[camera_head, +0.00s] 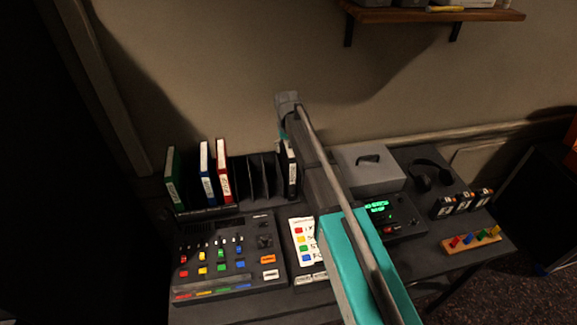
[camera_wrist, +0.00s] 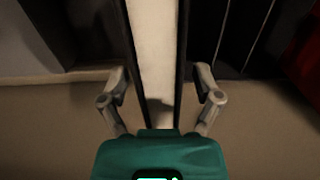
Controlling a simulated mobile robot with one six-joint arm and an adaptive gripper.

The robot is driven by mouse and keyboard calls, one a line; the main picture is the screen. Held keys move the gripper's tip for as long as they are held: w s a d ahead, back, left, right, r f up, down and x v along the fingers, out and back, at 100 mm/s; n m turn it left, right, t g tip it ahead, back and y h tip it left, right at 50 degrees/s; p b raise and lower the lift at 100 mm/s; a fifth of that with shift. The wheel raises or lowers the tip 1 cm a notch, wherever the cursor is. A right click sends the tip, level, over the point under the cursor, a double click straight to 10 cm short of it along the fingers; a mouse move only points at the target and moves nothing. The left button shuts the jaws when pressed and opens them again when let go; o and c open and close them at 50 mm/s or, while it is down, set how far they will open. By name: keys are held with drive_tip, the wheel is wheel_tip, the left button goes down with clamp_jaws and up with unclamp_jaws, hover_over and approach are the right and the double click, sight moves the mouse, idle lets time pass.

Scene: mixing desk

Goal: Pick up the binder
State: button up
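A black binder with a white spine label (camera_head: 291,172) stands upright at the right end of the divided rack, partly hidden by my arm. In the wrist view, a black-sided binder with a pale middle (camera_wrist: 152,55) runs between the two fingers of my gripper (camera_wrist: 161,82). One finger stands on each side of it, with a narrow gap visible on the right. Contact on the left is unclear. In the head view, the fingers are hidden behind my arm.
Green (camera_head: 172,180), blue (camera_head: 206,173) and red (camera_head: 223,170) binders stand in the rack's left part (camera_head: 210,212). A mixing console (camera_head: 226,255) lies in front. A grey box (camera_head: 367,168) and headphones (camera_head: 430,173) are to the right. A wall shelf (camera_head: 440,15) hangs above right.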

clamp_jaws()
drive_tip(key=shift+r, duration=0.1)
idle(0.4)
wheel_tip(320, 180, up, 18)
drive_tip(key=p, duration=1.8)
